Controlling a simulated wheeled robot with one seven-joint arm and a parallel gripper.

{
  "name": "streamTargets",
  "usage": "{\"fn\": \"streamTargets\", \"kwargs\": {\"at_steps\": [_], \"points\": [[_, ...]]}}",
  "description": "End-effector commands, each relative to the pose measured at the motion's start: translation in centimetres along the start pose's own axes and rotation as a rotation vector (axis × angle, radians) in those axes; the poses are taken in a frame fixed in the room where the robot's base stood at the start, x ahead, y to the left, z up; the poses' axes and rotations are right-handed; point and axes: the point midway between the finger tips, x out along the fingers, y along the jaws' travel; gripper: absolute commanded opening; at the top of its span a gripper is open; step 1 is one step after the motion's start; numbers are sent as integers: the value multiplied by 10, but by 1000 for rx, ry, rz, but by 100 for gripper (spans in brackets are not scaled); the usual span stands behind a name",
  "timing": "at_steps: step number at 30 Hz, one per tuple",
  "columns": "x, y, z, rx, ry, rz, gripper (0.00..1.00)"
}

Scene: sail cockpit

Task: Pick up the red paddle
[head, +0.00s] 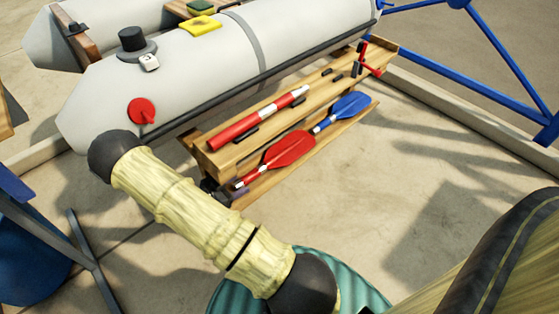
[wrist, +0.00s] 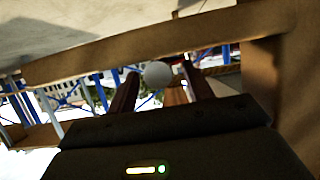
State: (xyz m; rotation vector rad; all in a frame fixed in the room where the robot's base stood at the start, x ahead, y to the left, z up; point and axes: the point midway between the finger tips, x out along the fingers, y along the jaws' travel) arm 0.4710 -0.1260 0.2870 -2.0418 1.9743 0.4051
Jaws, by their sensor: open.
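The red paddle (head: 288,150) lies on the lower wooden shelf below the grey tube in the head view, its shaft end toward the lower left. In the wrist view my gripper (wrist: 160,72) is open, with its two dark fingers apart. A pale round knob (wrist: 157,74) shows between the fingers; I cannot tell what it belongs to. In the head view, a small dark shape sits by the left end of the shelf, partly behind my arm; I cannot tell if it is my gripper. The wrist view does not clearly show the red paddle.
A blue paddle (head: 347,108) lies right of the red one. A red-and-white tube (head: 257,118) lies on the upper shelf (head: 217,161). A wooden board (wrist: 110,58) crosses the wrist view close by. A blue metal frame (head: 500,62) stands right. Floor right of the shelves is clear.

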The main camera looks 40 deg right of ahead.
Motion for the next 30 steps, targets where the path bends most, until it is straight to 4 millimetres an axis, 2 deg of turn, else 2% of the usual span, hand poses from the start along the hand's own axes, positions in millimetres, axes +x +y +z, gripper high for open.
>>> {"fn": "streamTargets", "kwargs": {"at_steps": [3, 19, 20, 27, 30], "points": [[10, 0, 2, 1, -2, -1, 51], [10, 0, 0, 1, -2, -1, 51], [10, 0, 0, 1, -2, -1, 47], [10, 0, 0, 1, -2, -1, 0], [10, 0, 0, 1, 0, -1, 0]]}}
